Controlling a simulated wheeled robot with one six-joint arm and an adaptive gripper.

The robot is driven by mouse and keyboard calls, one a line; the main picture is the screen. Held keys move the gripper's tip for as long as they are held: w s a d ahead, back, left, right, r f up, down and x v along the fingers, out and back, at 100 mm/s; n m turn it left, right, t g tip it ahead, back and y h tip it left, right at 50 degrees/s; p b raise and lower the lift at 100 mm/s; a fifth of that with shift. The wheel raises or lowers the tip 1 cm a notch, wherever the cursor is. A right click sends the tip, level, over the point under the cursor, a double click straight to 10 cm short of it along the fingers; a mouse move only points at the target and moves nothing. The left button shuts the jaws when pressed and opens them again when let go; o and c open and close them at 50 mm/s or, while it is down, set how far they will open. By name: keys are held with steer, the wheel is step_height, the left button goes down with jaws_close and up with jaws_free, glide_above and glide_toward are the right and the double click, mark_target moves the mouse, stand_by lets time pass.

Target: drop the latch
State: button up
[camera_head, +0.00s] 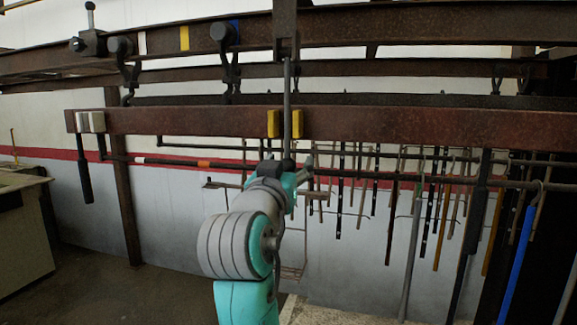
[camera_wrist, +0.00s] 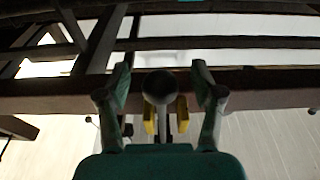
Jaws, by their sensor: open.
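A thin grey rod (camera_head: 287,95) hangs upright from a bracket on the upper rusty rail, passing between two yellow blocks (camera_head: 273,123) on the lower rail. It ends in a dark round knob (camera_head: 288,163); I take this to be the latch, though the frames do not confirm it. My gripper (camera_head: 290,174) is just below the lower rail, at the knob. In the wrist view my gripper (camera_wrist: 162,76) is open, with the round knob end (camera_wrist: 158,87) between its fingers. Gaps show on both sides, so the fingers are not closed on it.
The lower rusty rail (camera_head: 400,122) runs across in front of me. Several rods and tools (camera_head: 390,215) hang at the right. A bench (camera_head: 22,235) stands far left.

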steer(key=shift+r+v, duration=0.2)
steer(key=shift+v, duration=0.9)
steer(key=shift+r+v, duration=0.2)
steer(key=shift+v, duration=0.85)
steer(key=shift+r+v, duration=0.25)
steer(key=shift+v, duration=0.85)
steer(key=shift+s, duration=0.1)
steer(key=s+d+f+n+y, duration=0.2)
steer(key=f+n+y, duration=0.15)
steer(key=f, duration=1.35)
steer(key=s+d+f+n+y, duration=0.2)
steer(key=d+f+n+y, duration=0.15)
steer(key=f, duration=1.35)
steer(key=s+d+f+n+g+y, duration=0.1)
steer(key=s+d+f, duration=0.1)
steer(key=s+f, duration=0.5)
steer(key=s+d+f+g, duration=0.1)
steer(key=s+d+f, duration=0.2)
steer(key=s+f, duration=0.45)
steer(key=s+d+f+m+g, duration=0.1)
steer(key=s+d+m, duration=0.1)
steer(key=s, duration=1.2)
steer(key=s+d+f+m+g+h, duration=0.1)
steer(key=s+d+f+m, duration=0.1)
steer(key=s, duration=1.3)
steer(key=shift+d, duration=0.7)
